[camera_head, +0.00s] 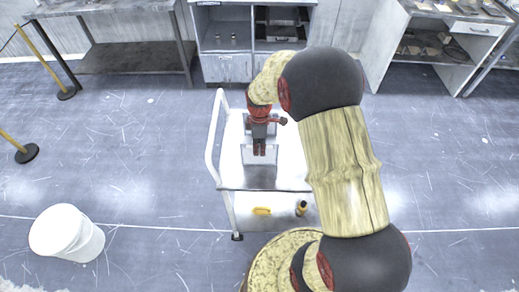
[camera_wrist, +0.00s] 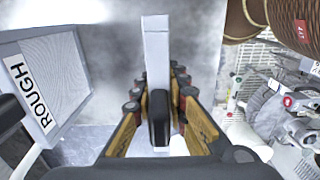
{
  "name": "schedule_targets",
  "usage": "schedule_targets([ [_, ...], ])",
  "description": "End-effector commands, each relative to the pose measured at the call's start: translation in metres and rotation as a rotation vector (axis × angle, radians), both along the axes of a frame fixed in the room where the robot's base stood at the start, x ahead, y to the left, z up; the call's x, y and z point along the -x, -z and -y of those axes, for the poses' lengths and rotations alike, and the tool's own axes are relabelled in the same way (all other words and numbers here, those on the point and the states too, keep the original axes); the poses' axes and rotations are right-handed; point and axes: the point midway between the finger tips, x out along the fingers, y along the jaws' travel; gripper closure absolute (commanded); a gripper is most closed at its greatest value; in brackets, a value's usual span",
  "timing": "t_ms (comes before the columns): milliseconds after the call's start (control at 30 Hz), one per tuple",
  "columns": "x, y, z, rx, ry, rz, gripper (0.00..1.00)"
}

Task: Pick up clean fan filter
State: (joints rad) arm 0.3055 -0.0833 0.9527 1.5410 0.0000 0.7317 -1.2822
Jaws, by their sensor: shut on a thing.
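My gripper (camera_wrist: 159,82) is shut on a thin pale panel, which I take to be the clean fan filter (camera_wrist: 156,45). In the wrist view it shows nearly edge-on between the fingers, so its face is hidden. In the head view my gripper (camera_head: 259,148) points down over the white cart, and a pale square panel (camera_head: 248,157) shows around its fingertips. I cannot tell from these views whether the panel touches the cart.
A white cart (camera_head: 235,180) with a rail handle stands below. A framed panel labelled ROUGH (camera_wrist: 62,80) is close on the left in the wrist view. A yellow item (camera_head: 262,211) lies on the cart's lower level. A white bucket (camera_head: 66,234) stands on open floor.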

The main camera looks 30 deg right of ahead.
Motion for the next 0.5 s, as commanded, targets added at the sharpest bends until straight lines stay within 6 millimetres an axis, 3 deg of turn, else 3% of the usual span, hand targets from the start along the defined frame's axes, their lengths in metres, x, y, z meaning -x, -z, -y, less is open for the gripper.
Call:
schedule_targets([
  [233,-0.001,-0.031,0.000,0.001,0.000,0.003,1.00],
  [500,0.026,-0.087,0.040,0.001,0.005,0.004,1.00],
])
